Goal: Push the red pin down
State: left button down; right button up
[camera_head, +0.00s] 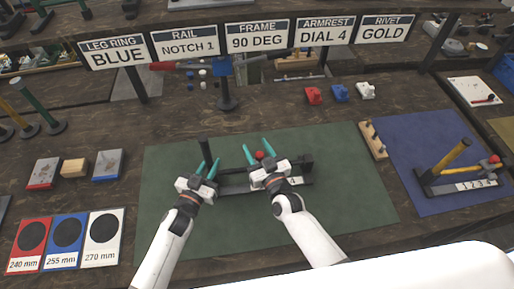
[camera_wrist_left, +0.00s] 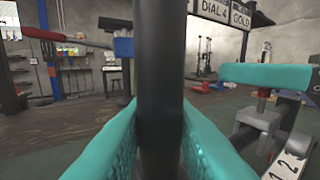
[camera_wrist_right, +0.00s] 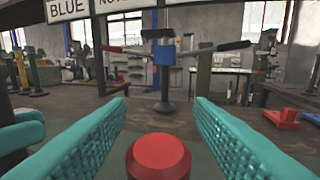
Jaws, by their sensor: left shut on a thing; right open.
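The red pin (camera_head: 261,155) stands on the dark press (camera_head: 237,186) on the green mat. In the right wrist view its round red head (camera_wrist_right: 159,157) is low in the middle, between the fingers and apart from them. My right gripper (camera_head: 259,153) is open around the pin's spot, with teal fingers on both sides (camera_wrist_right: 160,125). My left gripper (camera_head: 207,168) is shut on the black upright post (camera_wrist_left: 160,80) at the left end of the press. The pin's lower part is hidden.
A wooden block with pegs (camera_head: 373,140) stands right of the press. A second press with a yellow handle (camera_head: 453,154) is on the blue mat (camera_head: 405,150). Red, blue and white small parts (camera_head: 340,92) lie behind. The green mat's front is clear.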

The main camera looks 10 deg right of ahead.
jog(key=shift+w, duration=0.2)
jog(key=shift+c, duration=0.2)
grip_shut()
jog(key=shift+f, duration=0.95)
pick_arm(q)
jog(key=shift+r, duration=0.1)
pick_arm(e)
jog(key=shift+s, duration=0.1)
jog(key=shift+f, duration=0.1)
jog(key=shift+o, duration=0.2)
grip_release()
